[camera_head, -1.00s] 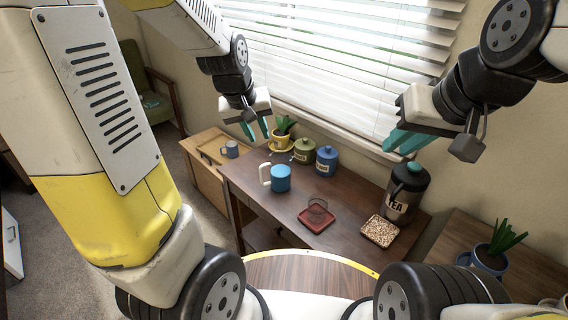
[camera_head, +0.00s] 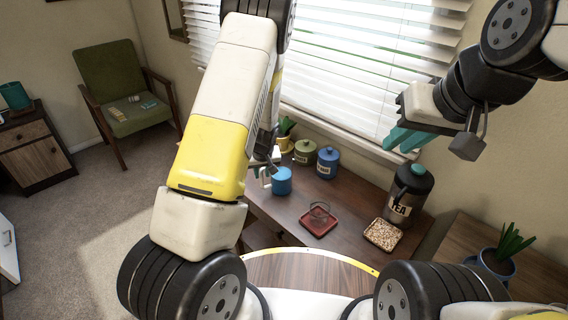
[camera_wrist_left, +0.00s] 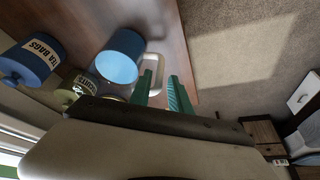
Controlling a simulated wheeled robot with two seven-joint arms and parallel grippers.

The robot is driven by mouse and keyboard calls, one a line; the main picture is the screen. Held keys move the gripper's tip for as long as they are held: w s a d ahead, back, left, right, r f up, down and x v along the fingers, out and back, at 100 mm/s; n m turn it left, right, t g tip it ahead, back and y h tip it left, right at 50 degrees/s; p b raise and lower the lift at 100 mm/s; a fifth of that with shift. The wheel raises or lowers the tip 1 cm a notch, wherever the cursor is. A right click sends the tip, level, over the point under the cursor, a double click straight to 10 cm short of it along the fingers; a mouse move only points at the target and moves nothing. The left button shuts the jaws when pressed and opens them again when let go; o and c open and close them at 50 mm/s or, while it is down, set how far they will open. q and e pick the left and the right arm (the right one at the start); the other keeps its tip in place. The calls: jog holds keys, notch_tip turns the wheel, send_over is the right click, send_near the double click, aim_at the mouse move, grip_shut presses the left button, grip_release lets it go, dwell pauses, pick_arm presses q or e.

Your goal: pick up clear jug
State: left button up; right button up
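A small clear glass vessel (camera_head: 319,212), the only see-through one, stands on a red square tray (camera_head: 318,223) on the desk. Its details are too small to tell. A blue jug-like mug (camera_head: 282,181) with a pale squared handle stands to its left; it also shows in the left wrist view (camera_wrist_left: 121,57). My left gripper (camera_head: 268,170) is at the mug's handle side, partly hidden by my arm. In the left wrist view its teal fingers (camera_wrist_left: 164,88) are apart, with the handle (camera_wrist_left: 155,62) just beyond their tips. My right gripper (camera_head: 408,138) is raised near the window, fingers apart and empty.
Green (camera_head: 305,152) and blue (camera_head: 327,162) canisters stand behind the mug. A dark tea canister (camera_head: 409,195) and a speckled square mat (camera_head: 383,235) are at the right. A potted plant (camera_head: 497,257) stands further right. The desk's front middle is clear.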

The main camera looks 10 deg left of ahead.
aim_at(262, 177)
pick_arm(q)
jog(key=shift+x, duration=3.1)
grip_shut()
